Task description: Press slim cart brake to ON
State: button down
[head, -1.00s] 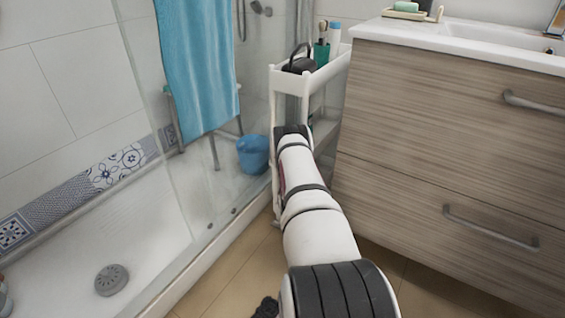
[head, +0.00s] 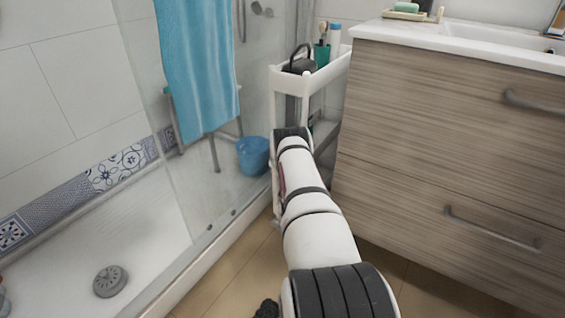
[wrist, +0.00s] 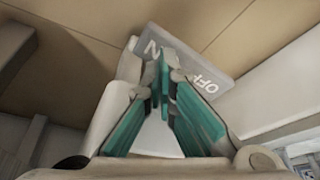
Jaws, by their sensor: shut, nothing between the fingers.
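The slim white cart (head: 318,76) stands between the shower glass and the wood-grain cabinet in the head view. My arm reaches down to its lower front and hides that part, so my gripper does not show there. In the wrist view, the grey brake rocker (wrist: 217,40) carries the letters "OFF" on its right part and a letter, seemingly "N", near its left part. My gripper (wrist: 166,58) has its teal-padded fingers shut and empty. The fingertips are at the rocker's near edge on the "N" side and overlap it in the picture. I cannot tell whether they touch it.
The wood-grain cabinet (head: 440,150) stands close to the right of the cart. The shower glass and its white sill (head: 215,250) run close on the left, with a blue bucket (head: 253,155) behind the glass. The tan floor (head: 225,285) in front is clear.

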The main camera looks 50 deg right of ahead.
notch_tip(320, 180, up, 6)
jog(key=p, duration=0.4)
jog(key=shift+r, duration=0.25)
dwell(0.6)
